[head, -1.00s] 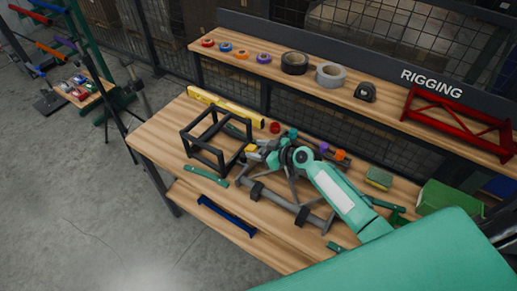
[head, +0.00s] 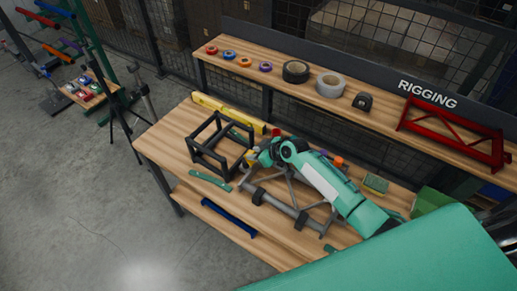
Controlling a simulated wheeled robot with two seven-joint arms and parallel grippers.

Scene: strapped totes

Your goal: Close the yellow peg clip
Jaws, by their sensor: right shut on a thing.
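My right arm, teal, reaches in from the right over the workbench (head: 160,134). My right gripper (head: 254,157) is small and partly hidden by its own wrist. It is shut at a small yellow piece, which looks like the yellow peg clip (head: 250,156). The clip is beside the right side of the black cube frame (head: 193,147), near the upper left end of the grey truss (head: 281,206). Most of the clip is covered, and I cannot tell how far its jaws are closed. My left gripper is not in view.
A yellow level (head: 215,109) lies along the bench's back edge. A teal strip (head: 209,180) lies in front of the cube frame. A green bin (head: 432,202) and a sponge (head: 376,185) are at the right. The shelf behind holds tape rolls (head: 296,71) and a red truss (head: 450,133).

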